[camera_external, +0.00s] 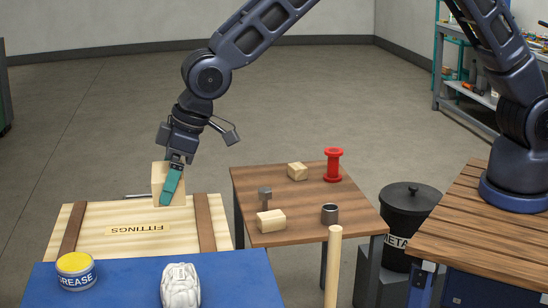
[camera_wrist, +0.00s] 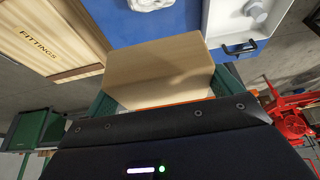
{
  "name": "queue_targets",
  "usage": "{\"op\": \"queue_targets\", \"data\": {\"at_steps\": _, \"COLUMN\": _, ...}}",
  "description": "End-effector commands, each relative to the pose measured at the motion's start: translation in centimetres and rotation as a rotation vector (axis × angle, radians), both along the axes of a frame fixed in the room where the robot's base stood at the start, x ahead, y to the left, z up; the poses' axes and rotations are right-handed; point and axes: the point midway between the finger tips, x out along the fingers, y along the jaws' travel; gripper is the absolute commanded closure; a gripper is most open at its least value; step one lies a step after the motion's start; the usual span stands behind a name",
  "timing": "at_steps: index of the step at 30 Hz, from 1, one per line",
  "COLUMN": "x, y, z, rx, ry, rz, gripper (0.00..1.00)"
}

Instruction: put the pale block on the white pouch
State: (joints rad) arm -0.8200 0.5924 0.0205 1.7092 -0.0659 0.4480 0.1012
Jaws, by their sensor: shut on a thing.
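My gripper (camera_external: 171,190), with teal fingers, is shut on the pale block (camera_external: 158,176), which is light wood and roughly upright. It is at the back edge of the crate lid; I cannot tell whether the block touches the crate. In the wrist view the block (camera_wrist: 160,70) fills the space between the fingers (camera_wrist: 160,103). The white pouch (camera_external: 180,287), crumpled-looking, lies on the blue surface (camera_external: 130,285) at the front, nearer the camera than my gripper. A piece of the pouch (camera_wrist: 150,4) shows at the wrist view's top edge.
The crate marked FITTINGS (camera_external: 160,245) lies between block and pouch. A yellow-lidded grease tin (camera_external: 76,272) stands left of the pouch. The wooden table (camera_external: 300,200) at right holds two small wood blocks, a red spool (camera_external: 333,165), a grey cup (camera_external: 329,214) and a hammer-like tool (camera_external: 265,195).

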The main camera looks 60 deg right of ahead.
Motion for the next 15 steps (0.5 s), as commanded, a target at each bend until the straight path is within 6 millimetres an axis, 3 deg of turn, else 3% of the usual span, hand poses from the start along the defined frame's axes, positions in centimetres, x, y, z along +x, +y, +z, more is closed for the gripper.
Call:
{"op": "queue_targets", "data": {"at_steps": 3, "x": 0.0, "y": -0.1, "z": -2.9, "rx": -0.003, "ry": 0.002, "rz": 0.000, "gripper": 0.36}}
{"op": "queue_targets", "data": {"at_steps": 15, "x": 0.0, "y": -0.1, "z": -11.3, "rx": -0.002, "ry": 0.002, "rz": -0.001, "gripper": 0.36}}
